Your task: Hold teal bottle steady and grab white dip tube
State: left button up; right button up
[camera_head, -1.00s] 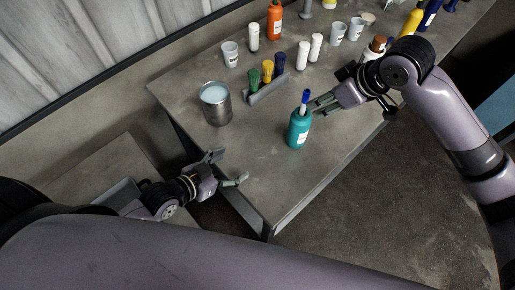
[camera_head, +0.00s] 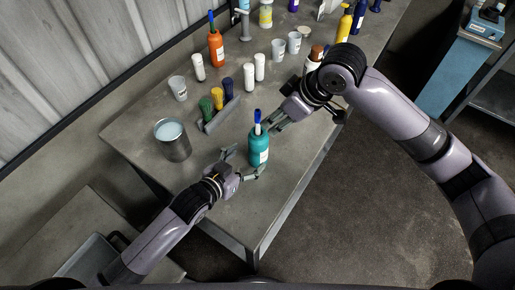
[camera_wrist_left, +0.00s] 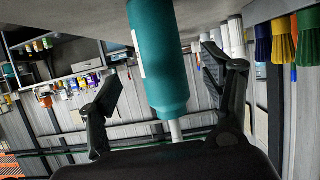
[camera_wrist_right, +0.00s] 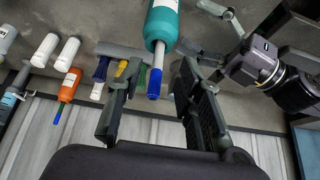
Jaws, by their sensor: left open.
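The teal bottle (camera_head: 258,151) stands upright near the table's front edge, with the white dip tube (camera_head: 257,129) and its blue tip rising from its top. My left gripper (camera_head: 244,161) is open beside the bottle; in the left wrist view the bottle (camera_wrist_left: 160,58) shows between its spread fingers (camera_wrist_left: 168,78), with no clear contact. My right gripper (camera_head: 270,125) is close to the tube on its right side. In the right wrist view its fingers (camera_wrist_right: 155,68) are spread, with the white tube (camera_wrist_right: 159,48) and blue tip between them, apparently untouched.
A metal can (camera_head: 174,150) stands on the left of the table (camera_head: 215,228). A rack of coloured brushes (camera_head: 217,118), white bottles (camera_head: 249,77) and an orange bottle (camera_head: 215,51) stand farther back. The front corner of the table is clear.

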aim_at(253, 153)
pick_arm(q)
jog(key=x, duration=0.7)
jog(key=shift+f, duration=0.1)
